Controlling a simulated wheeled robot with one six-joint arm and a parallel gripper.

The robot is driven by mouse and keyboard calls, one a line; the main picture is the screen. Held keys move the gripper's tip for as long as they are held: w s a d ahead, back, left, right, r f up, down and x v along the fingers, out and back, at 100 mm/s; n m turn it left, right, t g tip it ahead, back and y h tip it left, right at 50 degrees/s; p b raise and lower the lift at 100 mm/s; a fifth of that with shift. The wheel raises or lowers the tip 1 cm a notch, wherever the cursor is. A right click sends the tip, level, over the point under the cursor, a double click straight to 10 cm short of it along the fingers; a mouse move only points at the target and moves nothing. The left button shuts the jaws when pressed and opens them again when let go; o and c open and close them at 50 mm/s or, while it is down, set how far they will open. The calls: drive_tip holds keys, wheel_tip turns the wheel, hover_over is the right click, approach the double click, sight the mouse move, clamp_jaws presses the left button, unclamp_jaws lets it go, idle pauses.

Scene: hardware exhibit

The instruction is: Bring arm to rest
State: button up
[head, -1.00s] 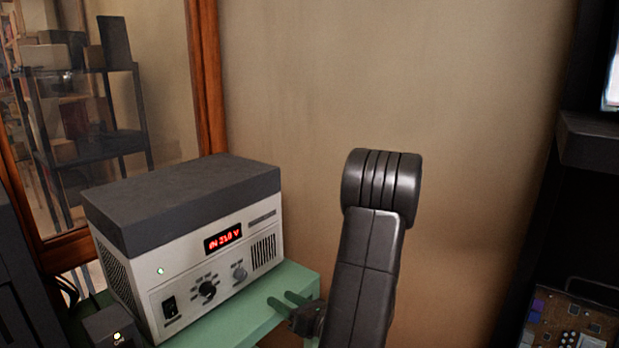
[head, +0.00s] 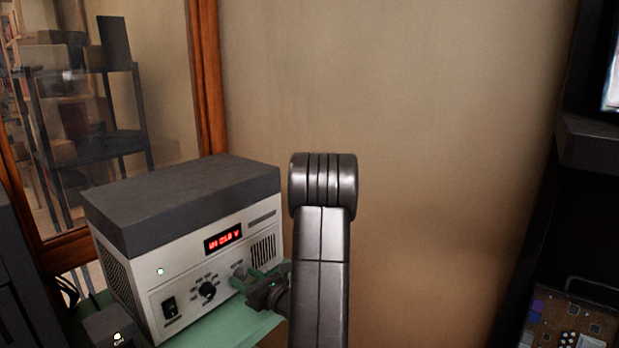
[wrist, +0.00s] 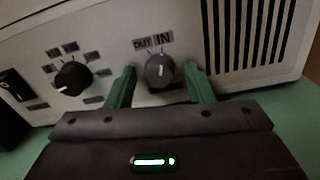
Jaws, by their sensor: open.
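My gripper (head: 262,279) is in front of the right-hand knob of a power supply (head: 190,248). In the wrist view its two green fingers (wrist: 161,76) are apart, one on each side of the grey knob (wrist: 160,71) under the labels OUT and IN. I cannot tell whether they touch it. Nothing is held off the panel. In the head view my fingers partly cover this knob. The power supply is white with a dark grey top and a red lit display (head: 223,240) that appears to start with IN.
The power supply stands on a green surface (head: 232,328). A black knob (head: 207,290) and a black switch (head: 169,307) sit left of my gripper. A circuit board (head: 573,330) lies far right.

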drive_tip(key=n+b, duration=0.1)
drive_tip(key=n, duration=0.5)
drive_tip(key=v, duration=1)
drive_tip(key=shift+s+d+b, duration=0.3)
drive_tip(key=shift+b, duration=0.1)
